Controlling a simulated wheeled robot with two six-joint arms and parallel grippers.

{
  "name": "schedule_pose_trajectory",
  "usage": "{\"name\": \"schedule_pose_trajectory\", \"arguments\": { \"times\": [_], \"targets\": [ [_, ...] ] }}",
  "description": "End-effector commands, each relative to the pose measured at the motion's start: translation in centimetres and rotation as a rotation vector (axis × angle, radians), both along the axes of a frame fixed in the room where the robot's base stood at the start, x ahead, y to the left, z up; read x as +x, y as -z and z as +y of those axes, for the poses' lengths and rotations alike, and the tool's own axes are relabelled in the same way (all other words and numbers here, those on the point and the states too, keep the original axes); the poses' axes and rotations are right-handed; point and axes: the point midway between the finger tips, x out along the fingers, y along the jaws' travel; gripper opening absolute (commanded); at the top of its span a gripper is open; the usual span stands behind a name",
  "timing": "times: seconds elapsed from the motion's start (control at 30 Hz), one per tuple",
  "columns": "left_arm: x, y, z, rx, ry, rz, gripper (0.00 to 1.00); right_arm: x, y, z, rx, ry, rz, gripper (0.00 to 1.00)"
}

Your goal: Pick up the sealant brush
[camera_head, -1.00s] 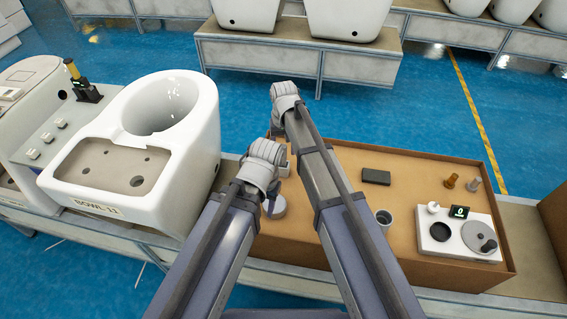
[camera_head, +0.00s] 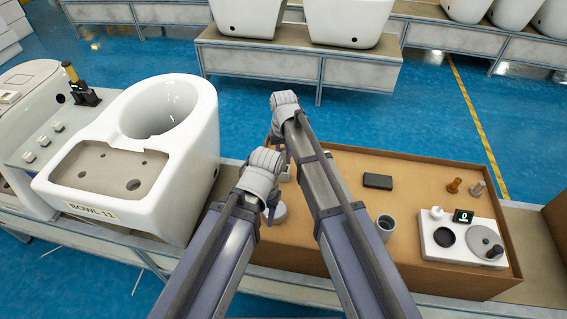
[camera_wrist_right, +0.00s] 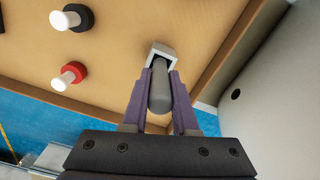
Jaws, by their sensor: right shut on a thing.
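In the right wrist view, a grey rounded handle (camera_wrist_right: 160,92), which looks like the sealant brush, lies between the purple fingers of my right gripper (camera_wrist_right: 160,75). The gripper is shut on it. A pale grey square-edged piece (camera_wrist_right: 162,52) is at the handle's far end; I cannot tell whether it is the brush's own part or a holder. In the head view my right gripper (camera_head: 276,137) is over the tray's far left corner, its hold hidden by the arm. My left gripper (camera_head: 270,208) is nearer, above a pale round object (camera_head: 279,215); its jaw opening is unclear.
The brown tray (camera_head: 335,262) has raised walls. It holds a dark block (camera_head: 378,181), a grey cup (camera_head: 385,226), and a white device (camera_head: 440,249) with a grey disc. A white toilet bowl (camera_head: 203,130) stands left of the tray. Blue floor lies behind.

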Motion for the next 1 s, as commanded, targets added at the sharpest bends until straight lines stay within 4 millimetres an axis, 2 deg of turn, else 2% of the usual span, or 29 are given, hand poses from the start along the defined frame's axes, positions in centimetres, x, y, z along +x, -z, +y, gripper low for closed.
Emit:
{"name": "schedule_pose_trajectory", "arguments": {
  "times": [0.63, 0.77, 1.0],
  "targets": [
    [0.0, -0.5, 0.0, 0.000, 0.000, 0.000, 0.50, 0.0, -0.5, 0.0, 0.000, 0.000, 0.000, 0.00],
    [0.0, -1.4, 0.0, 0.000, 0.000, 0.000, 0.50, 0.0, -1.4, 0.0, 0.000, 0.000, 0.000, 0.00],
    [0.0, -4.6, 0.0, 0.000, 0.000, 0.000, 0.50, 0.0, -4.6, 0.0, 0.000, 0.000, 0.000, 0.00]
  ]
}}
